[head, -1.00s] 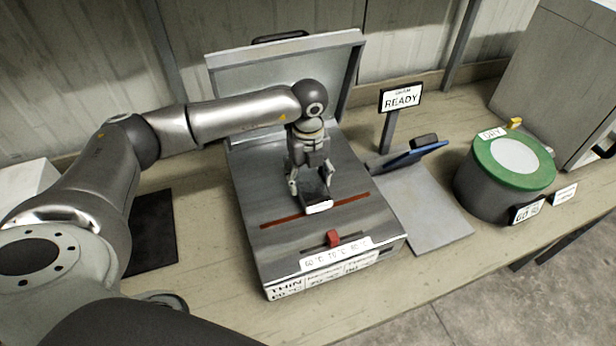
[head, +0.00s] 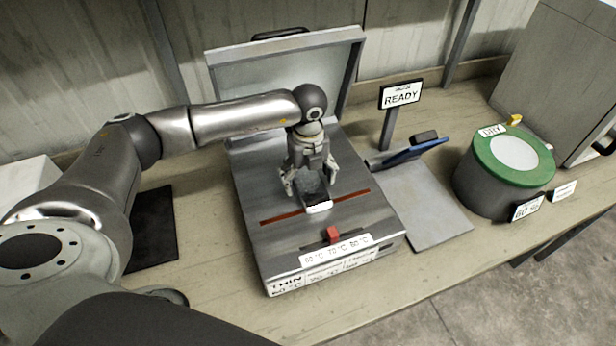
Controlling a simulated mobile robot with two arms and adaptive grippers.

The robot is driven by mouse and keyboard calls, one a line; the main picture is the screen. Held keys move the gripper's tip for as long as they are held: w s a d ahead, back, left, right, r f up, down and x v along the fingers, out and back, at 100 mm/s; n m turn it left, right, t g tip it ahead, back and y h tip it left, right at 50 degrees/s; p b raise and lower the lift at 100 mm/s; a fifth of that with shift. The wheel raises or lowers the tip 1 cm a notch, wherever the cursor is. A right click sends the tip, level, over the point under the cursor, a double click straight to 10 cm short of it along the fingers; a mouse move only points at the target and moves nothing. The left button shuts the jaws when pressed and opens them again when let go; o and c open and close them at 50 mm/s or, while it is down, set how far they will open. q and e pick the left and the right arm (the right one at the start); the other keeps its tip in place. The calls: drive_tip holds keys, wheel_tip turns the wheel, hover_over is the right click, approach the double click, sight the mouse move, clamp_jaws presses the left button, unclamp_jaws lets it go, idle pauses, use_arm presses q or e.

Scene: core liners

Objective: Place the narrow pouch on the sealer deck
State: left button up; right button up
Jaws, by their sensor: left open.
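The sealer (head: 262,244) stands on the bench with its lid raised at the back. Its grey deck carries a red-brown bar running across it and a red slider near its front edge. A small grey pouch (head: 313,190) with a pale end lies on the deck, its pale end at the bar. My left gripper (head: 309,190) is over the deck, pointing down, with its fingers spread apart on either side of the pouch. The gripper hides the pouch's rear part. My right gripper is not in view.
A READY sign (head: 401,95) stands right of the sealer, by a grey plate (head: 432,215) with a blue tilted piece (head: 413,153). A green-topped DRY drum (head: 480,180) is farther right. A black mat (head: 153,230) lies left of the sealer.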

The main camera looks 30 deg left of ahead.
sight(308, 180)
use_arm(q)
drive_tip(key=shift+r, duration=0.2)
drive_tip(key=shift+w+r, duration=0.1)
drive_tip(key=shift+r, duration=0.25)
wheel_tip(308, 180, up, 11)
drive_tip(key=b, duration=0.3)
